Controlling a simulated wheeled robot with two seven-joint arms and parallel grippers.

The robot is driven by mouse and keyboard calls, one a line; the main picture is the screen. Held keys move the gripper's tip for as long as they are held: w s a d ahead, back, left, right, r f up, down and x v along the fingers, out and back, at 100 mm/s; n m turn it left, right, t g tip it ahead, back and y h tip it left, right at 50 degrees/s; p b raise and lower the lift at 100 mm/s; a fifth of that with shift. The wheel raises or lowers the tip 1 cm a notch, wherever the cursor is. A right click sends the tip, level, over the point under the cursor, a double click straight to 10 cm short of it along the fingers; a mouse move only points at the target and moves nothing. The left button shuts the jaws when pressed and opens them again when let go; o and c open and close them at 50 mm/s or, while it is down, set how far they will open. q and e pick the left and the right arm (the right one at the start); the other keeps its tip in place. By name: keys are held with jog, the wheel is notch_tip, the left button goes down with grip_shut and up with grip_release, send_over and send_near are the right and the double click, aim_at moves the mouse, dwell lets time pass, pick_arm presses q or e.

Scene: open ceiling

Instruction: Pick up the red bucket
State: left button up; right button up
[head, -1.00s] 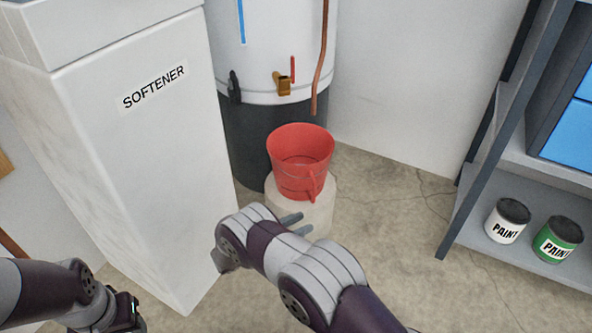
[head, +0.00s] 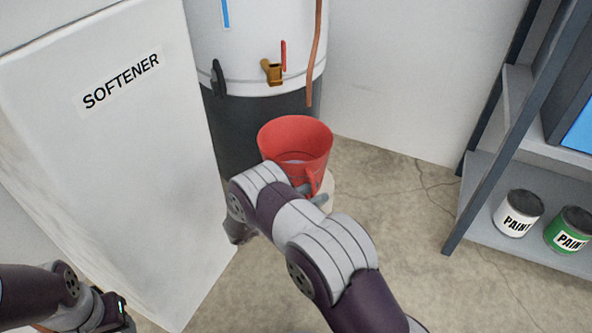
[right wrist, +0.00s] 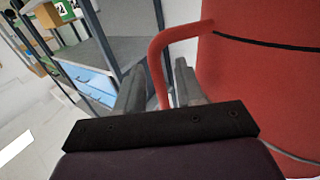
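The red bucket (head: 296,140) stands upright on a pale round stand (head: 328,188) in front of the tank. Its side handle (head: 313,180) faces me; the handle also shows in the right wrist view (right wrist: 157,62). My right gripper (head: 312,195) is at the handle, partly hidden by my own arm. In the right wrist view its two fingers (right wrist: 158,88) stand apart, one on each side of the handle, with gaps visible. The bucket wall (right wrist: 262,85) is just beside the right finger. My left gripper (head: 122,312) is low at the left; its fingers are not clear.
A white softener cabinet (head: 120,150) stands close at the left. Behind the bucket is a white and black tank (head: 235,60) with a brass tap (head: 271,72). At the right, a grey shelf (head: 480,215) holds paint cans (head: 518,213). The floor between is clear.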

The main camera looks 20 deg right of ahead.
grip_shut()
dwell(1.3)
